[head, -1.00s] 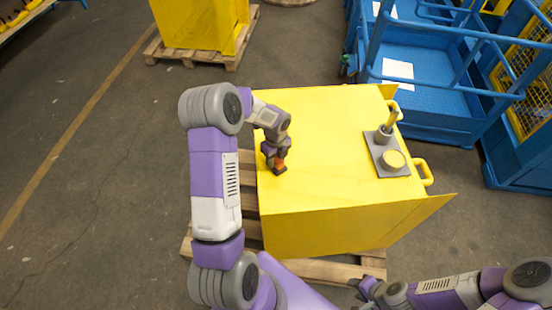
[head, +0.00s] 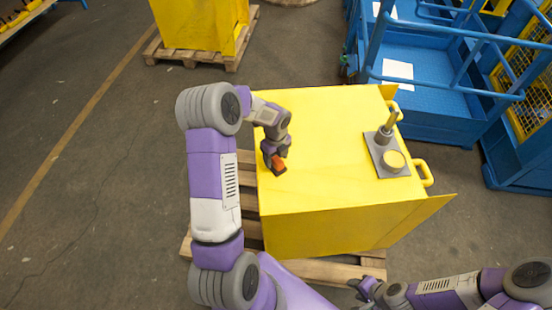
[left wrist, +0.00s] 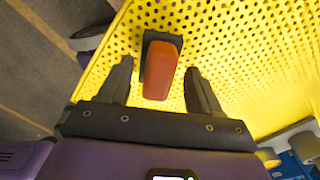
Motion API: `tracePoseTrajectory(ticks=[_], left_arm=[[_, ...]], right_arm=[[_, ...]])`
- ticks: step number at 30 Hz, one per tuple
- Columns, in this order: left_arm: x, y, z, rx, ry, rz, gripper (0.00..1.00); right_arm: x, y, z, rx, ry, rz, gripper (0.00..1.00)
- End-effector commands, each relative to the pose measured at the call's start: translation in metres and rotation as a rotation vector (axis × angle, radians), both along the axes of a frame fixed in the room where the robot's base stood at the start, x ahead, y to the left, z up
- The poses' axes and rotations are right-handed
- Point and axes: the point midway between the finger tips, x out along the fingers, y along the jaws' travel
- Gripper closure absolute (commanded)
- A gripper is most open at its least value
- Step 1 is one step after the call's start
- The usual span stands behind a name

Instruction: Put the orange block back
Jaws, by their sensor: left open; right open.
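The orange block (head: 278,164) is at the left part of the yellow box top (head: 330,115). In the left wrist view the orange block (left wrist: 163,72) lies against a dark piece (left wrist: 148,64) on a perforated yellow surface. My left gripper (head: 272,158) is open at the block. In the left wrist view its two dark fingers stand apart on either side of the block, with gaps showing on both sides. My right gripper (head: 362,288) is open and empty, low in the head view, in front of the yellow box and away from the block.
The box stands on a wooden pallet (head: 330,270). Blue metal frames (head: 440,80) stand at back right.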

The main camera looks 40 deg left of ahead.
Motion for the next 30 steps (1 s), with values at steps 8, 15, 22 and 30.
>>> tracePoseTrajectory(ticks=[8,15,22,30], left_arm=[[0.000,0.000,0.062,0.002,-0.004,0.000,0.36],[0.000,0.000,0.100,0.002,-0.002,-0.001,0.36],[0.000,0.000,0.109,-0.001,0.000,-0.001,0.36],[0.000,0.000,0.109,0.000,0.001,-0.001,0.36]], right_arm=[[0.000,0.000,0.006,0.000,0.000,0.000,0.57],[0.000,0.000,0.008,0.000,0.000,0.000,0.57],[0.000,0.000,0.009,0.000,0.000,0.000,0.57],[0.000,0.000,0.009,0.000,0.000,0.000,0.57]])
